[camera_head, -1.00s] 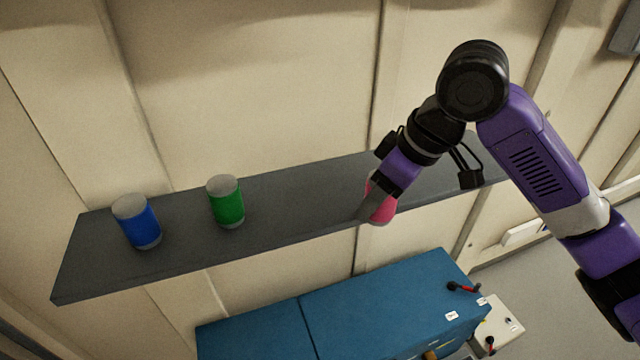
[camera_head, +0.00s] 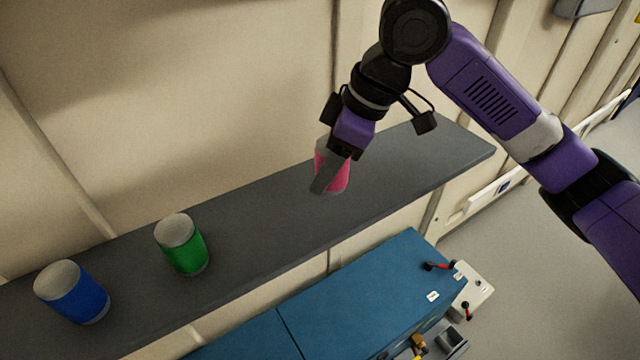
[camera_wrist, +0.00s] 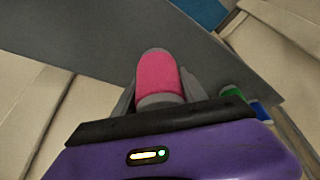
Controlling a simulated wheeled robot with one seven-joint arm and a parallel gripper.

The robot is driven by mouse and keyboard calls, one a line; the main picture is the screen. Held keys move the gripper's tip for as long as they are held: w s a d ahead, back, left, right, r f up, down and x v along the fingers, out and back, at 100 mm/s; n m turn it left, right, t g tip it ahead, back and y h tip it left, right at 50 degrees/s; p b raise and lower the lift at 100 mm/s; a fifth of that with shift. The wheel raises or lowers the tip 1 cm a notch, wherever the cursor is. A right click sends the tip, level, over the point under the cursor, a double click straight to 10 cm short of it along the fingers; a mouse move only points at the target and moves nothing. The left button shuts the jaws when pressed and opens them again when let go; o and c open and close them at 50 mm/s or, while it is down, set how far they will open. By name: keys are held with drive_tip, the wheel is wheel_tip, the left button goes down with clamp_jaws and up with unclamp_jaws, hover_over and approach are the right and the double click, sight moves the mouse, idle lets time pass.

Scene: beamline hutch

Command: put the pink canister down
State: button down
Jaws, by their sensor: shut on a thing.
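The pink canister (camera_head: 340,178) is in my gripper (camera_head: 326,178), over the right part of the grey shelf (camera_head: 270,215). My gripper is shut on it, and one finger covers part of it in the head view. In the wrist view the pink canister (camera_wrist: 158,75) stands between the two fingers, with a grey end toward the camera. I cannot tell whether its base touches the shelf or hangs just above it.
A green canister (camera_head: 186,250) and a blue canister (camera_head: 78,297) stand on the shelf to the left. The shelf is bare between the green canister and my gripper, and to the right. A wall (camera_head: 180,100) rises behind; a blue cabinet (camera_head: 350,295) is below.

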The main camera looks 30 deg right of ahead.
drive_tip(key=shift+f, duration=2.15)
drive_tip(key=shift+f, duration=0.15)
drive_tip(key=c, duration=0.6)
unclamp_jaws()
drive_tip(key=shift+c, duration=0.2)
drive_tip(key=v, duration=1.2)
drive_tip(key=shift+b, duration=0.4)
